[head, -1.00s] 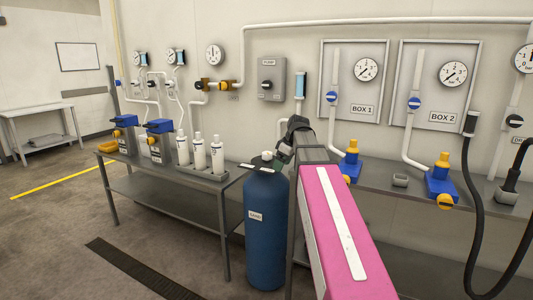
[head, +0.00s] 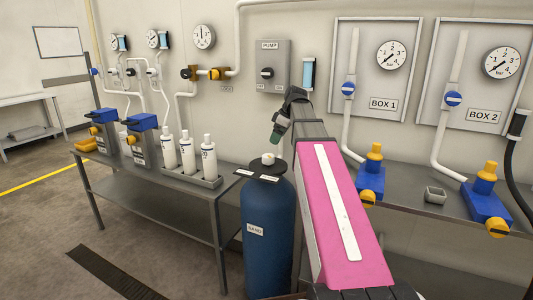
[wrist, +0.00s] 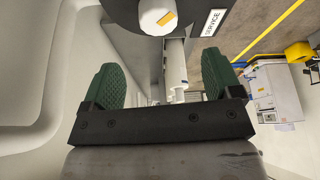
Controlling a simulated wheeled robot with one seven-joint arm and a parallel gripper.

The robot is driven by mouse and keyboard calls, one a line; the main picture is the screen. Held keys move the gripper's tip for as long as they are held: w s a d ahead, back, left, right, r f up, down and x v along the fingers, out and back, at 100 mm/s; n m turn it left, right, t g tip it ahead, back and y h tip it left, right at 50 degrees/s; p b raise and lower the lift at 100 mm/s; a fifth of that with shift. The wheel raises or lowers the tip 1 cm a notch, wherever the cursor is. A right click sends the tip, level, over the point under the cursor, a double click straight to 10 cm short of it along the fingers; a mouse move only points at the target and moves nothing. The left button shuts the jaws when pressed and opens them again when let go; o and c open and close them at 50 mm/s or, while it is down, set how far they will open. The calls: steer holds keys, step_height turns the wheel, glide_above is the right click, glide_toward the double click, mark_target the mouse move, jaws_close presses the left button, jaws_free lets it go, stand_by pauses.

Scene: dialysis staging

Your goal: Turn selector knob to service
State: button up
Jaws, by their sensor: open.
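The selector knob (head: 268,158) is a white round knob on the dark top of a blue tank (head: 268,222). In the wrist view the knob (wrist: 157,16) is at the top edge, partly cut off, with an orange mark on its face. A white label reading SERVICE (wrist: 213,22) lies to its right; the orange mark is on the knob's right-hand part. My gripper (head: 277,134) is above the knob and apart from it in the head view. In the wrist view my gripper (wrist: 163,80) has its green finger pads wide apart with nothing held between them.
A grey bench (head: 228,190) with white bottles (head: 187,152) stands left of the tank. A grey counter (head: 410,199) with blue and yellow valve units (head: 370,180) is to the right. A grey PUMP box (head: 272,66) is on the wall behind. A floor drain (head: 108,270) lies at the front left.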

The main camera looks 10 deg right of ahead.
mark_target(268, 155)
steer(key=x, duration=1)
steer(key=shift+w+a+f, duration=0.15)
steer(key=shift+w+f, duration=0.1)
steer(key=shift+f, duration=0.1)
steer(key=c, duration=0.9)
